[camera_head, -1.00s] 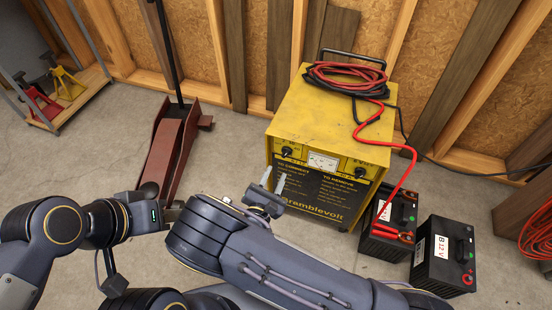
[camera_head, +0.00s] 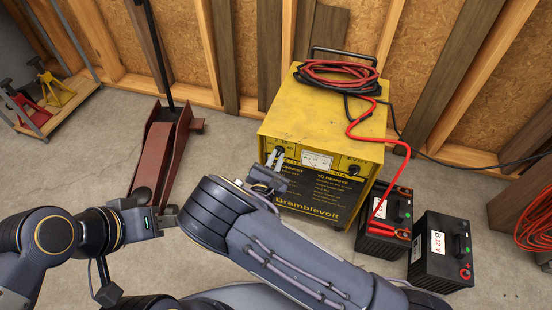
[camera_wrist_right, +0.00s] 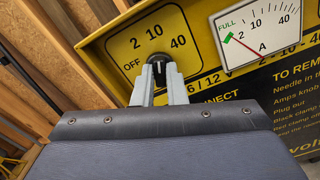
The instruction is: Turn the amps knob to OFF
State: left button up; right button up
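The amps knob (camera_wrist_right: 158,60) is black, on the yellow charger panel, with OFF, 2, 10 and 40 printed around it. Its pointer is too hidden to read surely. In the head view the knob is mostly behind my right gripper (camera_head: 274,165). In the right wrist view the two grey fingertips of my right gripper (camera_wrist_right: 159,75) are apart, one at each side of the knob's lower part; I cannot tell whether they touch it. The yellow charger (camera_head: 310,110) stands upright on the floor. My left gripper (camera_head: 167,216) is low at the left, away from the charger; its fingers are unclear.
A second knob (camera_head: 353,170) and a meter (camera_head: 316,159) are on the panel. Red and black cables (camera_head: 340,78) lie on top. Two black batteries (camera_head: 388,222) (camera_head: 440,252) stand at right. A red floor jack (camera_head: 157,152) stands at left.

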grip_shut()
jog(key=shift+n, duration=0.4)
jog(key=n+p, duration=0.1)
jog(key=n, duration=0.1)
jog(key=shift+r+n, duration=0.1)
jog(key=shift+n, duration=0.3)
jog(key=n+p, duration=0.3)
jog(key=n, duration=0.6)
jog(key=shift+n, duration=0.4)
jog(key=shift+n+p, duration=0.55)
jog(key=shift+n, duration=1.75)
